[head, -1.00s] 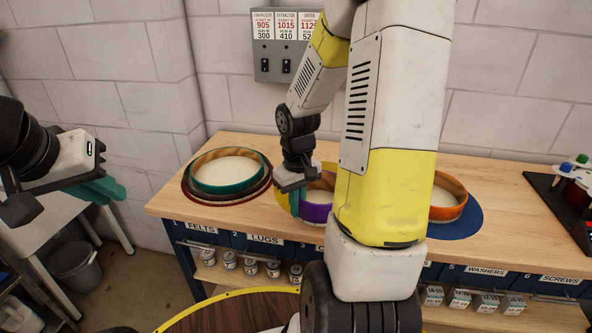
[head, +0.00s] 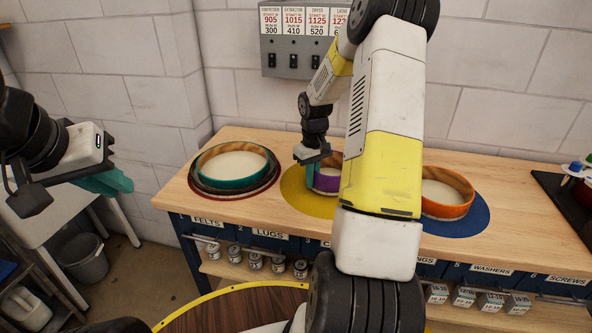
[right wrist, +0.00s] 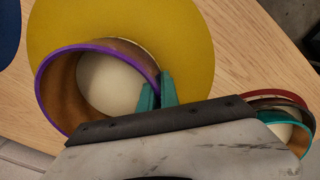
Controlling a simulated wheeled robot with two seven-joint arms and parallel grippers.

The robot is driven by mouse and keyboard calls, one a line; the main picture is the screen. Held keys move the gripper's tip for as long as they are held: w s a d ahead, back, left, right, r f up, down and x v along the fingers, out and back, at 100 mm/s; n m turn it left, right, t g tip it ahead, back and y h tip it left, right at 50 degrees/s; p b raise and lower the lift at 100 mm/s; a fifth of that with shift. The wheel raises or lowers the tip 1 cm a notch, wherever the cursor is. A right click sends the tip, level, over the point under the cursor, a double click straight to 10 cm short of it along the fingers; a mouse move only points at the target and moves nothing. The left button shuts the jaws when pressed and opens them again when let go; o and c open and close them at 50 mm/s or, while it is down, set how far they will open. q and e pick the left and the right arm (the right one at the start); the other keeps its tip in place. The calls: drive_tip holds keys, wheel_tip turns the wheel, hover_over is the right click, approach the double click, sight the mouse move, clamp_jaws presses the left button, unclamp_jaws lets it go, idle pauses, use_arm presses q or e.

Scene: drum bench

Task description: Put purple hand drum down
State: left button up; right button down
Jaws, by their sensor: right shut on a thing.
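The purple hand drum (head: 327,183) is a shallow ring with a pale head, a purple outside and a wooden inside. My right gripper (head: 310,170) is shut on the left side of its rim. In the right wrist view, teal fingers (right wrist: 156,92) pinch the wall of the purple drum (right wrist: 65,62). The drum overlaps the yellow round mat (head: 300,200) at its back part and sticks out past its edge. I cannot tell whether it touches the bench. My right arm hides its right side in the head view. My left gripper (head: 112,182) is off the bench at the left, holding nothing visible.
On the wooden bench (head: 400,258), a teal drum (head: 213,184) sits on a stack at the left. An orange drum (head: 447,210) sits on a blue mat (head: 470,226) at the right. A switch box (head: 296,60) hangs on the wall behind. The front of the yellow mat is bare.

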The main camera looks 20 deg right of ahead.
drive_tip(key=shift+f, duration=0.5)
drive_tip(key=shift+f, duration=0.1)
drive_tip(key=c, duration=1.6)
unclamp_jaws()
wheel_tip(320, 180, up, 12)
drive_tip(key=shift+r, duration=0.1)
drive_tip(key=s+a+r+m+t, duration=0.1)
drive_tip(key=s+a+r+t, duration=0.1)
drive_tip(key=s+a+r, duration=0.5)
drive_tip(key=s+a+r+t, duration=0.2)
drive_tip(key=s+a+r, duration=0.2)
drive_tip(key=s+r, duration=0.45)
drive_tip(key=s+a+m+t+y, duration=0.1)
drive_tip(key=s+a+t+y, duration=0.1)
drive_tip(key=s, duration=0.6)
drive_tip(key=shift+s+a, duration=0.25)
drive_tip(key=shift+a, duration=0.55)
